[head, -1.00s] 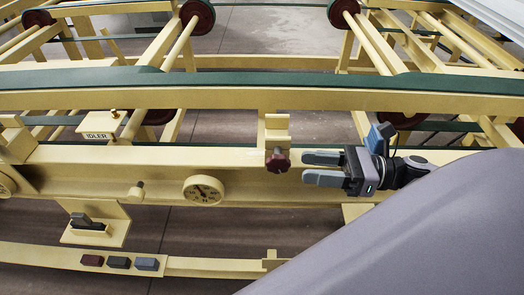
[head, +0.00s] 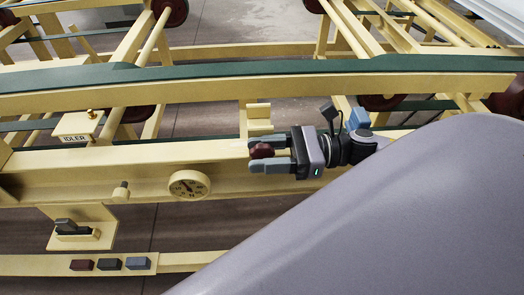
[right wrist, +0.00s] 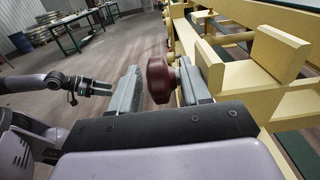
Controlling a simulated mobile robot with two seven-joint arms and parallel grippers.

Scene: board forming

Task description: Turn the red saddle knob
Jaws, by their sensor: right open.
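The red saddle knob (head: 262,150) is a dark red, ribbed knob on the front of the cream saddle block (head: 258,113) on the rail. My right gripper (head: 268,153) is open, with one finger above and one below the knob in the head view. In the right wrist view the knob (right wrist: 158,80) sits between the two fingers, with a gap to the left finger. It is close to the right finger; contact cannot be told. My left gripper (right wrist: 100,90) shows small at the left of the right wrist view, away from the knob; its opening is unclear.
A round dial (head: 189,185) and a small cream peg (head: 121,191) stick out of the rail to the left. The IDLER block (head: 77,127) stands farther left. Dark red, black and blue blocks lie on the lower ledge (head: 185,259). A green-edged beam (head: 200,95) runs behind.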

